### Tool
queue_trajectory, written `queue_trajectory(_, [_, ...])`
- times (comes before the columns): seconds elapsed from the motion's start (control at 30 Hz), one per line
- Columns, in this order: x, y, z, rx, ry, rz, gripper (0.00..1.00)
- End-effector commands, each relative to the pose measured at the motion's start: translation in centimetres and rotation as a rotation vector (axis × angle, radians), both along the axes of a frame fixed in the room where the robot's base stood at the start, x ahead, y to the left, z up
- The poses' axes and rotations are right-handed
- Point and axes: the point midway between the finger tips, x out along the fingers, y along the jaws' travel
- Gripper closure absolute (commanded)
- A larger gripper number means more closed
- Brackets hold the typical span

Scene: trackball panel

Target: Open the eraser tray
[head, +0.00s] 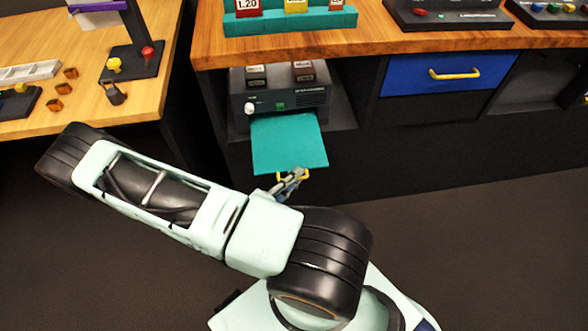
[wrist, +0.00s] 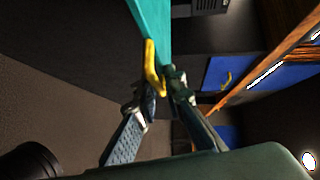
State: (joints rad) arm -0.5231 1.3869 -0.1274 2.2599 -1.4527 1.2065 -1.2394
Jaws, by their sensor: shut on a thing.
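A flat teal tray (head: 288,143), which I take for the eraser tray, sticks out of the front of a dark box (head: 265,100) on the shelf under the counter. A yellow handle (head: 304,176) is at its front edge. My gripper (head: 291,184) is shut on this handle. In the wrist view, the fingers of my gripper (wrist: 160,88) close around the lower end of the yellow handle (wrist: 150,58), just under the teal tray (wrist: 152,18). The part of the tray inside the box is hidden.
A blue drawer (head: 435,74) with a yellow handle is to the right, under the wooden counter (head: 400,46). A second wooden table (head: 130,102) stands at the left. The dark floor (head: 480,250) in front of the tray is clear apart from my arm.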

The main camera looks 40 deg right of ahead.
Motion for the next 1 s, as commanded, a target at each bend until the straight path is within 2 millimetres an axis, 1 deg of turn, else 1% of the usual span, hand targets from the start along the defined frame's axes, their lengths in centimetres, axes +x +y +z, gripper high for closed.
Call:
queue_trajectory(0.03, [-0.1, 0.2, -0.6, 0.015, 0.009, 0.001, 1.00])
queue_trajectory(0.23, [0.0, 0.2, -0.6, 0.015, 0.009, 0.002, 1.00])
queue_trajectory(0.27, [0.0, 0.2, -0.6, 0.015, 0.009, 0.002, 0.89])
queue_trajectory(0.37, [0.0, 0.2, -0.6, 0.014, 0.007, 0.001, 0.78])
queue_trajectory(0.4, [0.0, 0.2, -0.5, 0.013, 0.007, 0.001, 0.76])
queue_trajectory(0.7, [0.0, 0.3, -0.3, 0.009, 0.003, 0.001, 0.76])
queue_trajectory(0.77, [0.0, 0.8, -0.2, 0.008, 0.002, 0.002, 0.76])
queue_trajectory(0.87, [-0.3, 2.2, 0.0, 0.011, 0.002, 0.004, 0.76])
queue_trajectory(1.0, [-1.0, 5.1, 0.4, 0.012, 0.002, 0.004, 0.76])
